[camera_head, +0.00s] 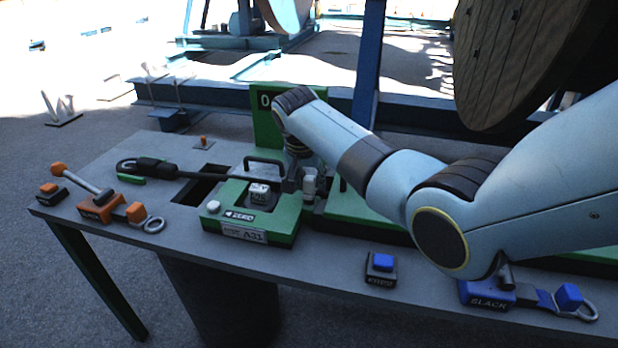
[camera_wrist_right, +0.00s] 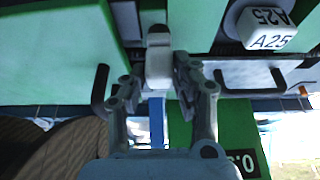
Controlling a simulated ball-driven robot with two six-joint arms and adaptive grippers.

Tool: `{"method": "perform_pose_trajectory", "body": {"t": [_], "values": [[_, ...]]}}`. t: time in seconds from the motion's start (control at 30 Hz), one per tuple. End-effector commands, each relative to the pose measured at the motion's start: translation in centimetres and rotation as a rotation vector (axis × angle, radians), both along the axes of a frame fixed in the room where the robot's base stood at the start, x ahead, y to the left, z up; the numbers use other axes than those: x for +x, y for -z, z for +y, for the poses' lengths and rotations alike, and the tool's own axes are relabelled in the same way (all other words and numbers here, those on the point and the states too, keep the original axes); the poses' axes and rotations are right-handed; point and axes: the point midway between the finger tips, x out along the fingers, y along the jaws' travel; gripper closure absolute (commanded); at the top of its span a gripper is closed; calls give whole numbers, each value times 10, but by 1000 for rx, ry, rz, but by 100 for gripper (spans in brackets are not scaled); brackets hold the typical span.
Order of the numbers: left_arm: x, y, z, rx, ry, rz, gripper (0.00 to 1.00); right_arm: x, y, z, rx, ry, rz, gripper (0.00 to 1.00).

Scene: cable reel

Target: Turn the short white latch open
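The short white latch (camera_wrist_right: 158,68) stands between the two fingers of my right gripper (camera_wrist_right: 160,78) in the wrist view. A narrow gap seems to show on each side of it. In the head view the right gripper (camera_head: 301,180) reaches down over the green housing, and a white part (camera_head: 310,185) shows beside its fingers. My arm and gripper partly hide the latch there. My left gripper is not in view.
The green box (camera_head: 222,222) carries a ZERO label. A blue SLACK fitting (camera_head: 488,296) lies front right.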

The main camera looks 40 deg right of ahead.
Motion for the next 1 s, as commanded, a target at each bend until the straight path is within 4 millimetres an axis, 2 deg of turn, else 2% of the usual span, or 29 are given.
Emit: {"method": "perform_pose_trajectory", "body": {"t": [0.03, 0.2, 0.57, 1.0], "values": [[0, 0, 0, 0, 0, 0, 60, 0, 0, 0, 0, 0, 0, 80], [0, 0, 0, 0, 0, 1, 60, 0, 0, 0, 0, 0, 0, 100], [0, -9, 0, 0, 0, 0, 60, -1, -2, 0, 0, -53, 2, 100], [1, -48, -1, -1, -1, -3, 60, -1, -4, -1, 0, -391, 2, 100]]}}
